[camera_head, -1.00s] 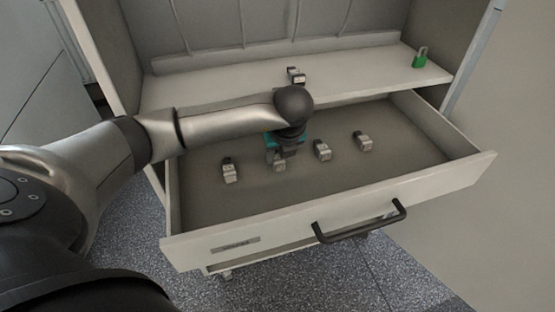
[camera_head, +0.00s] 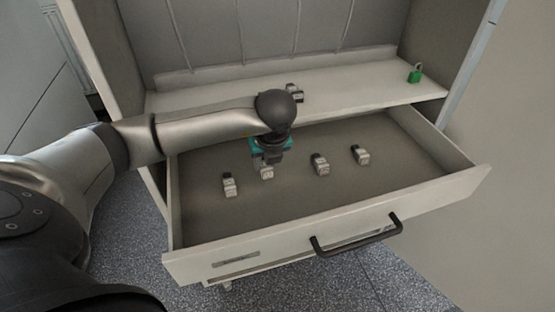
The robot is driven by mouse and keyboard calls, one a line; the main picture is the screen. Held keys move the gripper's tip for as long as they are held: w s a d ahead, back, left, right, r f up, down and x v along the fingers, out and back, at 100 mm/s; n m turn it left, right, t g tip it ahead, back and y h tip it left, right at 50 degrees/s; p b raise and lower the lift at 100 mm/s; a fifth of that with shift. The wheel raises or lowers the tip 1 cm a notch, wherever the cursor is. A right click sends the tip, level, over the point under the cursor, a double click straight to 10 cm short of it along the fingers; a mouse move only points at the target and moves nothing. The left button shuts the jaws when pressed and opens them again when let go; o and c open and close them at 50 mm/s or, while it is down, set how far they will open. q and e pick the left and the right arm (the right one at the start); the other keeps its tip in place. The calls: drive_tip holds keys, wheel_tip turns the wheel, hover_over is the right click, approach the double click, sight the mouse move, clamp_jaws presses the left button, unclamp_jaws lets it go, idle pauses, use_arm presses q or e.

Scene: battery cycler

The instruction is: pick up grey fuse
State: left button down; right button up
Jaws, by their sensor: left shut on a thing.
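Several small grey fuses with dark tops are in view. My left gripper (camera_head: 266,163) points down over the open drawer (camera_head: 300,215) and is shut on a grey fuse (camera_head: 266,173), whose lower part shows below the fingers. Other grey fuses stand on the drawer floor: one to the left (camera_head: 229,186), one to the right (camera_head: 320,164) and one farther right (camera_head: 360,155). Another fuse (camera_head: 294,92) sits on the shelf behind. The fingertips are small and partly hidden by my wrist. My right gripper is not in view.
The drawer front has a dark handle (camera_head: 356,236). A shelf (camera_head: 345,97) lies behind the drawer, with a green padlock (camera_head: 415,74) at its right end. Cabinet walls rise on both sides. The drawer floor near its front and right is bare.

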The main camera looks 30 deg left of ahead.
use_arm(q)
drive_tip(key=s+a, duration=0.3)
drive_tip(key=s+a+p, duration=0.1)
drive_tip(key=s+a, duration=0.2)
drive_tip(key=s, duration=0.1)
drive_tip(key=s+a, duration=0.3)
drive_tip(key=s, duration=0.1)
drive_tip(key=shift+s+a, duration=0.25)
drive_tip(key=shift+a, duration=0.15)
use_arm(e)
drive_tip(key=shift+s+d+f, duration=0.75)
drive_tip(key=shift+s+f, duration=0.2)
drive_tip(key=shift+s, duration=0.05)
